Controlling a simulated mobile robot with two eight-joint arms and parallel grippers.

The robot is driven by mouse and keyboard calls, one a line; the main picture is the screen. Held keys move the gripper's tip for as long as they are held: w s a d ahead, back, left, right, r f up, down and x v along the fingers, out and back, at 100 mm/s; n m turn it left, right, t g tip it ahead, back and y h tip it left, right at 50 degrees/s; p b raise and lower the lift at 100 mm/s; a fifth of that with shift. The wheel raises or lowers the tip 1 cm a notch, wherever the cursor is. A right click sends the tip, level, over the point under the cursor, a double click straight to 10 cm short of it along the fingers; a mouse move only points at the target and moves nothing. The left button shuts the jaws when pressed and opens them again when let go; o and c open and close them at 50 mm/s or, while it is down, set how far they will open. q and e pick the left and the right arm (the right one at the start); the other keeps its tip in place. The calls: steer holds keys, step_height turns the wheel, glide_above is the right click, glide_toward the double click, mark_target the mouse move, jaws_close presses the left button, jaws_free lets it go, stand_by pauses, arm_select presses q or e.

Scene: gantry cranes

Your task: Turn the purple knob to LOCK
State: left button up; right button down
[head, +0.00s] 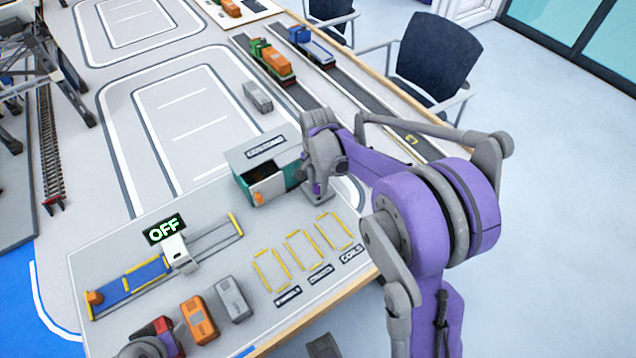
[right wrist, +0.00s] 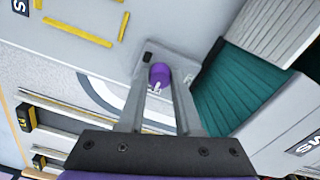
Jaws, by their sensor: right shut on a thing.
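The purple knob (right wrist: 159,75) shows in the right wrist view between the two grey fingers of my right gripper (right wrist: 160,68). The gripper is shut on it. The knob has a small white mark on its near side; I cannot read its setting.
The green box has an open front with an orange thing (head: 269,187) in it. A small sign (head: 164,229) reads OFF above a rail with a white slider (head: 175,250). Yellow outlined slots (head: 302,250) and small containers (head: 200,320) lie nearby. Toy trucks (head: 272,62) stand behind.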

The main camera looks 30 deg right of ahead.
arm_select(q)
steer(key=shift+f, duration=0.15)
arm_select(e)
steer(key=shift+n, duration=0.4)
steer(key=n+b, duration=0.1)
steer(key=n, duration=0.2)
steer(key=shift+n, duration=0.4)
arm_select(q)
steer(key=shift+s+f+b, duration=0.15)
steer(key=shift+f+b, duration=0.15)
steer(key=shift+f, duration=0.4)
arm_select(e)
steer(key=n, duration=0.4)
steer(key=shift+n, duration=0.3)
arm_select(q)
steer(key=shift+f, duration=0.2)
arm_select(e)
steer(key=n, duration=0.4)
arm_select(q)
steer(key=shift+f+b, duration=0.15)
steer(key=shift+b, duration=0.15)
arm_select(e)
steer(key=n, duration=0.4)
steer(key=shift+n, duration=0.5)
steer(key=c, duration=0.6)
jaws_free()
